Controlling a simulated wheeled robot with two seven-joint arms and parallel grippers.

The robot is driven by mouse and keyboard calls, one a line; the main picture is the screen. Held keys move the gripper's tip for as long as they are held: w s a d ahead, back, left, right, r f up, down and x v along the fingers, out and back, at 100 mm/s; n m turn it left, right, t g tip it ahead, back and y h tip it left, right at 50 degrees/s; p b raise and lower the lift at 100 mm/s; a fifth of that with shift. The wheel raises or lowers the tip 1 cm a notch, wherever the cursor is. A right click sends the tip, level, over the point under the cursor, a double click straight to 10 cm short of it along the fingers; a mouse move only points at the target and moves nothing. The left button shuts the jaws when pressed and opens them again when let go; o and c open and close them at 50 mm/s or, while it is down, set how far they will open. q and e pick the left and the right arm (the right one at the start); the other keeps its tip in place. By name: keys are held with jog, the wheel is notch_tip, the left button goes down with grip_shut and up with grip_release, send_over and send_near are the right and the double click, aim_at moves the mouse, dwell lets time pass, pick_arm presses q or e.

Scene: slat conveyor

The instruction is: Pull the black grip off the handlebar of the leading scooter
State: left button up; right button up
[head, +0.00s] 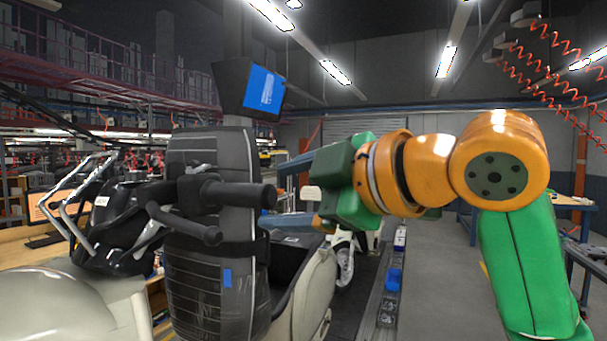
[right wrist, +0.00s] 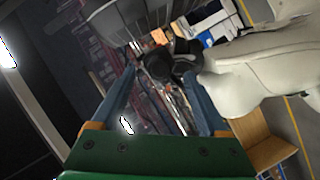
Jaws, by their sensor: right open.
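The black handlebar (head: 210,193) stands in front of a grey ribbed panel. One black grip (head: 247,194) points right and another black grip (head: 188,226) points toward me. My right gripper (head: 278,193) is to the right of the right-pointing grip, its fingers aimed left toward the grip's end. In the right wrist view its two blue-grey fingers (right wrist: 162,88) are spread with nothing held between them. A dark shape, perhaps the grip (right wrist: 160,66), shows near and beyond the fingertips; contact cannot be told. My left gripper is not in view.
The grey ribbed panel (head: 205,285) stands close behind the handlebar. A cream scooter body (head: 313,290) is below the gripper, and another scooter's wheel (head: 345,266) is further back. A monitor (head: 250,90) hangs above. Open floor (head: 435,285) lies to the right.

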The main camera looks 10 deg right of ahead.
aim_at(271, 198)
jog(key=p+x, duration=0.1)
jog(key=x, duration=0.2)
jog(key=shift+w+a+f, duration=0.1)
jog(key=shift+w+a, duration=0.15)
jog(key=shift+w, duration=0.05)
jog(key=shift+s+d, duration=0.2)
grip_shut()
jog(key=c, duration=0.7)
grip_release()
grip_shut()
jog(key=shift+s+d+f+b, duration=0.1)
jog(key=shift+d+f+b, duration=0.1)
jog(key=shift+b, duration=0.15)
jog(key=shift+s+d+r, duration=0.1)
jog(key=shift+s+d, duration=0.1)
jog(key=shift+d, duration=0.05)
